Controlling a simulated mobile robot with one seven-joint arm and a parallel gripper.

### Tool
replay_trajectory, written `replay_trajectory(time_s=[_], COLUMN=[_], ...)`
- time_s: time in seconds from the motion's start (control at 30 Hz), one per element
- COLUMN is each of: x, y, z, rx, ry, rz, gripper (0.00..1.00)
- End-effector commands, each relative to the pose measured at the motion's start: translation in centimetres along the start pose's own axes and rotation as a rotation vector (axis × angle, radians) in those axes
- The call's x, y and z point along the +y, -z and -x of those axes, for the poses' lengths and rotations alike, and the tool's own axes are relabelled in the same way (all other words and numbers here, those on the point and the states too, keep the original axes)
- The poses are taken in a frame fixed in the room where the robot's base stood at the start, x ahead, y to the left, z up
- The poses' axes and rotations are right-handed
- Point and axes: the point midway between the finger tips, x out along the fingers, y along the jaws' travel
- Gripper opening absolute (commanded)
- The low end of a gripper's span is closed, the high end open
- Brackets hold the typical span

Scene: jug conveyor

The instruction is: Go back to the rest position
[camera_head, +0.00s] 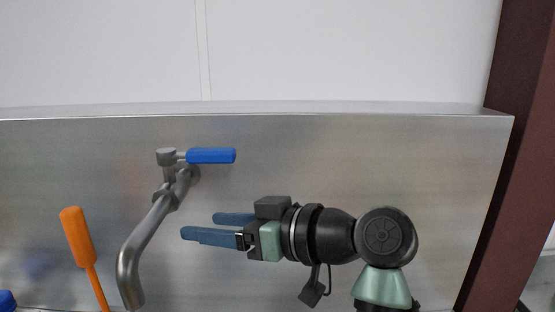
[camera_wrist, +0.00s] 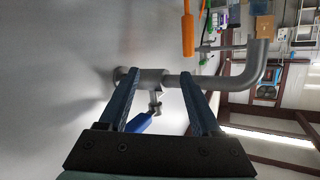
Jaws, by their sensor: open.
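My gripper (camera_head: 198,227) is in the head view at lower middle, with its two blue fingers pointing left. The fingers are apart and nothing shows between them in the head view. In the wrist view my gripper (camera_wrist: 160,100) is also open, its fingers spread. The grey tap (camera_head: 150,232) with a blue lever handle (camera_head: 211,156) is on the metal panel, left of and above my fingertips. In the wrist view the tap pipe (camera_wrist: 238,82) runs beyond the fingertips, and the blue lever (camera_wrist: 140,122) appears between the fingers. I cannot tell how far the fingers are from the tap.
An orange-handled tool (camera_head: 78,238) stands at the lower left, and a blue cap (camera_head: 7,300) shows at the corner. The metal panel (camera_head: 400,160) is behind my arm. A dark red post (camera_head: 510,150) stands at the right. The panel above my arm is clear.

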Motion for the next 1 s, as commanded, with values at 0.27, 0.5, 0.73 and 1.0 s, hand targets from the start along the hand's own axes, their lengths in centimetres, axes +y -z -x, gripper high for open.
replay_trajectory(time_s=[0.27,0.5,0.73,1.0], x=[4.2,4.3,1.7,-5.8], y=[-3.6,-3.0,2.2,14.1], z=[-0.1,4.5,9.3,15.0], rx=[0.014,0.148,0.366,0.766], ry=[-0.543,-0.907,-1.077,-1.055], rz=[-0.082,-0.044,0.071,0.317], gripper=[0.65,0.65,0.65,0.65])
